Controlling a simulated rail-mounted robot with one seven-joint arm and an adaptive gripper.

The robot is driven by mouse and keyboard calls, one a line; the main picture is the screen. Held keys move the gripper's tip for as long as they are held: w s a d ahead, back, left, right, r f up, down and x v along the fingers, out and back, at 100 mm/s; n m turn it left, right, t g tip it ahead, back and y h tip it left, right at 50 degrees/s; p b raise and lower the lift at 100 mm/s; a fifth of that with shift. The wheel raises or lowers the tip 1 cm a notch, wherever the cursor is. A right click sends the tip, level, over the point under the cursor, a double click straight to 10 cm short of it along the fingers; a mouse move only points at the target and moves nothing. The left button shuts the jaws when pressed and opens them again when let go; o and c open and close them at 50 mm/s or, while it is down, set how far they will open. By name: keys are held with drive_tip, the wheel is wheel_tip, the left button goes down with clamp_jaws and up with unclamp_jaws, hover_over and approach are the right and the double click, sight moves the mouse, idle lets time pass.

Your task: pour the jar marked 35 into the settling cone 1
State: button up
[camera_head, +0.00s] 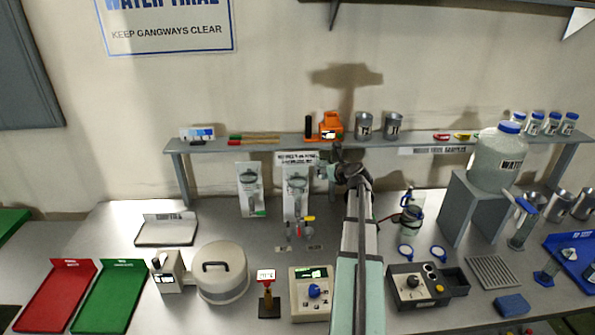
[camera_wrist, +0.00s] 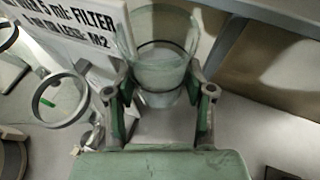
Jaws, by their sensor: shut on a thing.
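My gripper (camera_head: 337,168) is at the rear of the bench, in front of the shelf and just right of the white stand with a sign on top. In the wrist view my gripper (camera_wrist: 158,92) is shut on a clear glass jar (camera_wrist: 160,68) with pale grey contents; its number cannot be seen. Two glass cones on white stands are in the head view, a left one (camera_head: 249,182) and a right one (camera_head: 295,184). The jar is beside the right one. I cannot read which is cone 1. A round rim (camera_wrist: 60,98) shows left of the jar in the wrist view.
The grey shelf (camera_head: 270,147) runs behind, with an orange device (camera_head: 331,124) and metal cups. A printed sign (camera_wrist: 62,35) is close to the jar's left. A large water bottle (camera_head: 497,160) stands on the right. A round lidded pot (camera_head: 221,272) and instruments occupy the front.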

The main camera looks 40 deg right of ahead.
sight(323, 161)
drive_tip(key=shift+a+r+n+h, duration=0.15)
drive_tip(key=shift+a+r+n, duration=0.1)
drive_tip(key=shift+r, duration=0.4)
drive_tip(key=shift+a+r+n+h, duration=0.15)
drive_tip(key=shift+a+r+n, duration=0.1)
drive_tip(key=shift+r, duration=0.35)
drive_tip(key=shift+a+r+n+h, duration=0.4)
drive_tip(key=shift+n+h, duration=0.1)
drive_tip(key=shift+n, duration=0.1)
drive_tip(key=shift+w+a+r+n+t+h, duration=0.15)
drive_tip(key=shift+a+r+n+h, duration=0.2)
drive_tip(key=shift+r+n, duration=0.2)
drive_tip(key=shift+a+r+n+t+h, duration=0.1)
drive_tip(key=shift+a+r+n+h, duration=0.25)
drive_tip(key=shift+r+n, duration=0.15)
drive_tip(key=shift+w+a+r+n+t+h, duration=0.15)
drive_tip(key=shift+a+r+n+h, duration=0.2)
drive_tip(key=shift+r+n, duration=0.2)
drive_tip(key=shift+s+a+r+n, duration=0.1)
drive_tip(key=shift+r+n, duration=0.15)
drive_tip(key=shift+n, duration=0.15)
drive_tip(key=shift+r+n+t+h+b, duration=0.3)
drive_tip(key=shift+n+h+b, duration=0.25)
drive_tip(key=shift+b, duration=0.9)
drive_tip(key=shift+f+n+t+h+b, duration=0.3)
drive_tip(key=shift+n+b, duration=0.5)
drive_tip(key=shift+b, duration=2.1)
drive_tip(key=shift+f+n+t+h+b, duration=0.1)
drive_tip(key=shift+f+n+t+b, duration=0.45)
drive_tip(key=shift+b, duration=2.35)
